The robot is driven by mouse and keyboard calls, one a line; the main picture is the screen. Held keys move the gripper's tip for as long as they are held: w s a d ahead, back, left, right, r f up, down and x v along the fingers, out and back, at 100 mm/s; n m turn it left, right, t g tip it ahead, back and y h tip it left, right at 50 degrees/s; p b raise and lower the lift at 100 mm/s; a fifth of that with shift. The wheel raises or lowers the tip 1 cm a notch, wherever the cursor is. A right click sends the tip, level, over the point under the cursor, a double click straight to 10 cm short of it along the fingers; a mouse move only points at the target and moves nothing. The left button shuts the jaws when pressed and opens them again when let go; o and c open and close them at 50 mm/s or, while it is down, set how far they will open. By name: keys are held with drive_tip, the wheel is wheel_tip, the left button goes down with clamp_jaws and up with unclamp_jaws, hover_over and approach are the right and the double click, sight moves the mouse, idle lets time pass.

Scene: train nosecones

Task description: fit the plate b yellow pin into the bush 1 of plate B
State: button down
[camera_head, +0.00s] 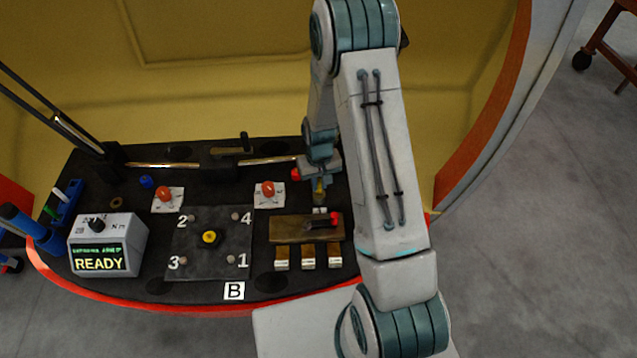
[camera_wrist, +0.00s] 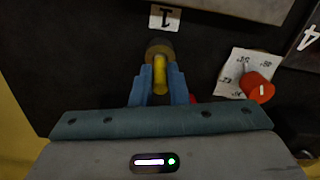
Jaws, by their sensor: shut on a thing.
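My gripper (camera_wrist: 160,92) is shut on a yellow pin (camera_wrist: 160,72), held between its blue fingers. A round brownish part (camera_wrist: 159,48) surrounds or lies behind the pin's far end; I cannot tell whether they are joined. In the head view, my gripper (camera_head: 319,197) is right of plate B, low over the console near a small white label. Plate B (camera_head: 190,225) is a dark square plate with corners numbered 1 to 4 and a yellow-and-black round part (camera_head: 210,237) at its middle. Bush 1 (camera_head: 239,260) is at its lower right corner and looks uncovered.
A red knob on a white card (camera_head: 268,190) stands between plate B and my gripper. A brown block with a red-ended handle (camera_head: 302,228) lies below my gripper. A box reading READY (camera_head: 105,245) stands left of plate B. Metal rods cross the back.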

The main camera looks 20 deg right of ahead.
drive_tip(key=shift+f, duration=0.65)
drive_tip(key=c, duration=1.4)
unclamp_jaws()
drive_tip(key=s+r+t+b, duration=0.1)
drive_tip(key=s+r, duration=0.3)
drive_tip(key=r, duration=0.8)
drive_tip(key=s+r, duration=0.4)
drive_tip(key=r, duration=0.9)
drive_tip(key=s+r+t, duration=0.2)
drive_tip(key=s+r, duration=0.4)
drive_tip(key=s, duration=0.6)
drive_tip(key=shift+s+a, duration=0.15)
drive_tip(key=shift+s, duration=0.15)
